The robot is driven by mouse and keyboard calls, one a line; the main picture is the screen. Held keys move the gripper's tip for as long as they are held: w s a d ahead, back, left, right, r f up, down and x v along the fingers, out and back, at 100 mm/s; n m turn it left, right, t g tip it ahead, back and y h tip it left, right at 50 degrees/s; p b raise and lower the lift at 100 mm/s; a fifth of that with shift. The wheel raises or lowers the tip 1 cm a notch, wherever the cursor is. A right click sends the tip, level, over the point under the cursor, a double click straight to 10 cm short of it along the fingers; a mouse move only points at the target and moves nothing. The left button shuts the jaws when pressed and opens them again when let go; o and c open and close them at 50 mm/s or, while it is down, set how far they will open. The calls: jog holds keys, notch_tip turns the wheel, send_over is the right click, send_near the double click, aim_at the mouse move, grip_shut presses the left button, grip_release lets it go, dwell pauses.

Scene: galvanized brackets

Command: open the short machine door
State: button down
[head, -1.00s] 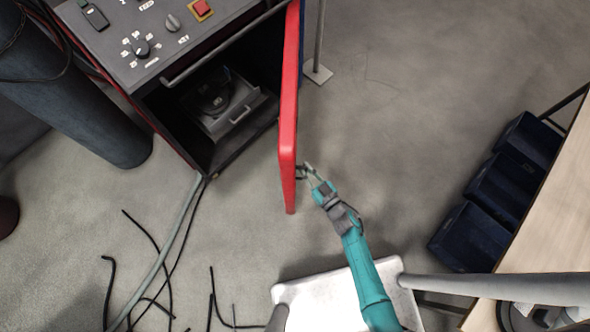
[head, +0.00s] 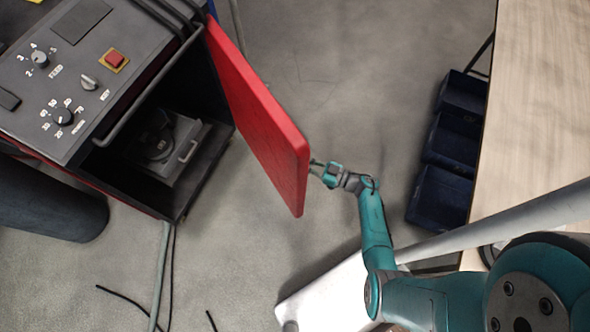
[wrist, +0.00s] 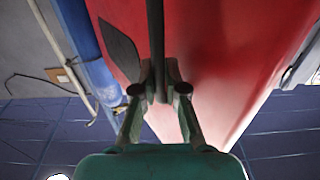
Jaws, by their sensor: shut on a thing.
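The short machine door (head: 262,115) is a thick red panel. It stands open, swung out from the dark machine cabinet (head: 205,165), whose front opening shows on the left. My gripper (head: 318,167) is at the outer end of the door, on its right side. In the wrist view my gripper (wrist: 158,90) is shut on a dark bar-like handle (wrist: 156,45) in front of the red face. The head view does not show the handle clearly.
A grey fixture (head: 170,148) sits inside the cabinet. Dark blue bins (head: 445,190) and a wooden table (head: 525,110) stand on the right. Loose cables (head: 130,300) lie on the floor at lower left. Bare floor lies between the door and the bins.

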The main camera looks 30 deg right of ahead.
jog(key=w+d+n+g+y, duration=0.2)
jog(key=d, duration=0.7)
jog(key=shift+w+d, duration=0.3)
jog(key=shift+r, duration=0.1)
jog(key=c, duration=1.2)
grip_release()
jog(key=shift+s, duration=0.1)
jog(key=v, duration=1.1)
jog(key=shift+s+d, duration=0.2)
jog(key=shift+d, duration=0.15)
